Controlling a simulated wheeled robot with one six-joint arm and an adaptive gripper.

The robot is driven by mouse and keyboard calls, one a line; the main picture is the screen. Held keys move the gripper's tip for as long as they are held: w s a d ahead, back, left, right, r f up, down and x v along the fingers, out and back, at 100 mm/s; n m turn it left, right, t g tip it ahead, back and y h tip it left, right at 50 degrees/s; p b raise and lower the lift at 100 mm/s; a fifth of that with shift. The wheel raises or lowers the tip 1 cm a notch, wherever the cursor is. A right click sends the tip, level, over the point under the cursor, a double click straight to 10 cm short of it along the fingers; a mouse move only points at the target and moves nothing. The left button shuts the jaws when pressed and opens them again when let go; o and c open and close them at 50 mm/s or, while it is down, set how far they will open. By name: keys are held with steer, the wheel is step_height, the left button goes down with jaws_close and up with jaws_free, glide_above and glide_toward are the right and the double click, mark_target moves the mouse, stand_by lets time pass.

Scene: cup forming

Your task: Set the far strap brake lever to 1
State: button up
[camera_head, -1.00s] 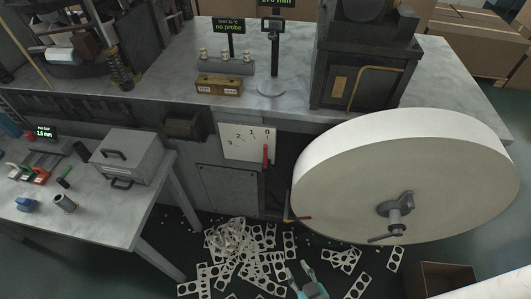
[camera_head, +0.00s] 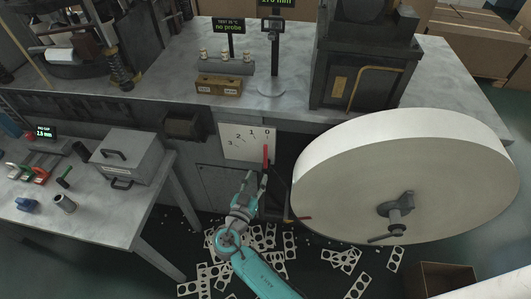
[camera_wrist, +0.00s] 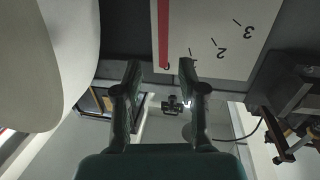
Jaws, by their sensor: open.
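The brake lever (camera_head: 266,155) is a red bar on a white dial plate (camera_head: 237,146) marked 0 to 3, and stands at the 0 mark. In the wrist view the red lever (camera_wrist: 163,30) and the plate (camera_wrist: 225,40) appear upside down. My gripper (camera_head: 264,177) is just below the lever in the head view, with its fingers pointing up toward it. In the wrist view my gripper (camera_wrist: 160,68) is open, and the lever's end shows between the two fingertips. I see nothing held, and I cannot tell whether a finger touches the lever.
A big pale strip coil (camera_head: 400,165) stands close to the right of the dial. A second red-tipped handle (camera_head: 303,218) sits low beside the coil. A side bench (camera_head: 120,215) with a grey box (camera_head: 127,157) is at left. Punched scrap strips (camera_head: 290,245) litter the floor.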

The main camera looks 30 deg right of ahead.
mark_target(265, 155)
steer(key=shift+h, duration=0.3)
steer(key=x, duration=0.7)
steer(key=r+x, duration=0.1)
steer(key=x, duration=0.3)
steer(key=shift+w+a, duration=0.25)
jaws_close()
